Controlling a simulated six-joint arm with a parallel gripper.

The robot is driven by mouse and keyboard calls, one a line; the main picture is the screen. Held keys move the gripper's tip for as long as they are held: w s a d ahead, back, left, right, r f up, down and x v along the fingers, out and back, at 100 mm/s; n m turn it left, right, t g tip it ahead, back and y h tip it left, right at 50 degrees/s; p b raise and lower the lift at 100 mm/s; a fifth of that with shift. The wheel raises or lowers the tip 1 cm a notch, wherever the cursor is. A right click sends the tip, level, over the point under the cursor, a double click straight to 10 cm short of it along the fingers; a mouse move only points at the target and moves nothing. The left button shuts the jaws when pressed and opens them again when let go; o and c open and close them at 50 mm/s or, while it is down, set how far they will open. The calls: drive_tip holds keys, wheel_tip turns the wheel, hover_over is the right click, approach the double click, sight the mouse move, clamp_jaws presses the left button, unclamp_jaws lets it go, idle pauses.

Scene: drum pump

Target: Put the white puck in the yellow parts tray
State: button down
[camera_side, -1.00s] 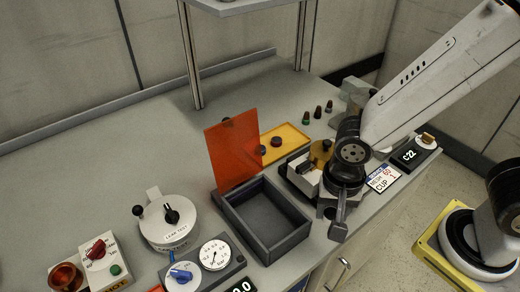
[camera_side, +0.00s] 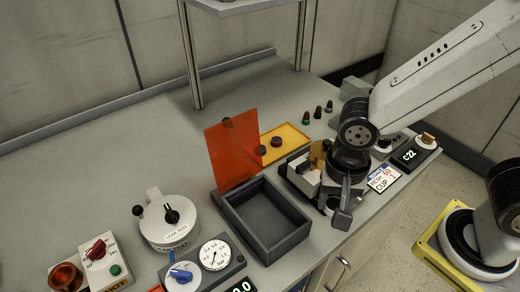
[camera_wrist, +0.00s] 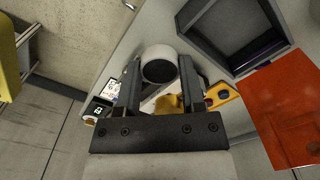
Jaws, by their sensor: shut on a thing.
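My gripper (camera_wrist: 159,85) is shut on the white puck (camera_wrist: 159,55), a short white cylinder with a dark round face, held between the fingertips in the wrist view. In the side view my gripper (camera_side: 336,208) is at the bench's front edge, right of the dark open box, and only a little of the puck's white shows there.
The dark open box (camera_side: 263,208) with its upright orange lid (camera_side: 232,155) stands between the gripper and the bench's left half. A machine with white and brass parts (camera_side: 303,175) is beside my gripper. Several small pegs (camera_side: 317,112) stand behind the tray. A C22 display (camera_side: 410,156) is at right.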

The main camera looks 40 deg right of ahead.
drive_tip(key=shift+r, duration=0.75)
drive_tip(key=shift+w+r, duration=0.1)
drive_tip(key=shift+r, duration=0.15)
drive_tip(key=w+d+m, duration=0.9)
drive_tip(key=w+d, duration=1.1)
drive_tip(key=f, duration=0.5)
drive_tip(key=shift+d+f, duration=0.15)
drive_tip(key=shift+d, duration=0.05)
